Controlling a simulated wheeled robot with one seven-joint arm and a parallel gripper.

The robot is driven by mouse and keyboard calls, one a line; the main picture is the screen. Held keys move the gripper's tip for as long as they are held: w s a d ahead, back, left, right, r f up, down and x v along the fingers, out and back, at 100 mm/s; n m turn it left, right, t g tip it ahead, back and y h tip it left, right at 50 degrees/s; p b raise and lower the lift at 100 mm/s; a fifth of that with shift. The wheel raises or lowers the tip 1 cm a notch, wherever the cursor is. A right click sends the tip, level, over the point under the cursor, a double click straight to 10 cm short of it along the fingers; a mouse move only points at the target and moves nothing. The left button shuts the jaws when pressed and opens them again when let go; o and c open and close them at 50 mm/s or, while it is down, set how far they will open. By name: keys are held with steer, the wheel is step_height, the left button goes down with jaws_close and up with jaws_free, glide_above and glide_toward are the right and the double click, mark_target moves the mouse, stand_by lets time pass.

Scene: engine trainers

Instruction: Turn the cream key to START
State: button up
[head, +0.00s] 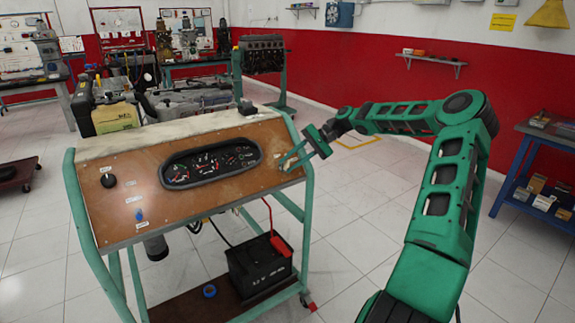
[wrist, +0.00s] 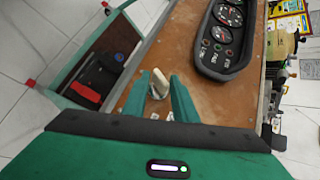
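The cream key (wrist: 160,84) is on the brown panel (wrist: 185,62) of the engine trainer, seen in the wrist view. My gripper (wrist: 158,84) has its two green fingers apart, one on each side of the key. A gap shows between the key and the right finger; whether the left finger touches it I cannot tell. In the head view my gripper (head: 292,156) is at the right end of the panel (head: 215,205), and the key is not clearly visible there. The START marking is not readable.
The gauge cluster (head: 211,163) is left of my gripper. A black knob (head: 108,180) and a blue key (head: 139,214) are at the panel's left. A black battery (head: 258,268) with a red clamp (head: 281,244) sits on the lower shelf.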

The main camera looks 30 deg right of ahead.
steer(key=shift+d, duration=0.1)
steer(key=v, duration=1)
steer(key=shift+d+r, duration=0.15)
steer(key=shift+r, duration=0.05)
steer(key=s+a+r+n+t+h, duration=0.1)
steer(key=s+a+r+n+h, duration=0.15)
steer(key=a+n+h, duration=0.35)
steer(key=shift+m+t+h, duration=0.3)
steer(key=shift+h, duration=0.3)
steer(key=x, duration=1.1)
steer(key=shift+w+a+r, duration=0.2)
steer(key=shift+w+a, duration=0.05)
steer(key=shift+w, duration=0.1)
jaws_close()
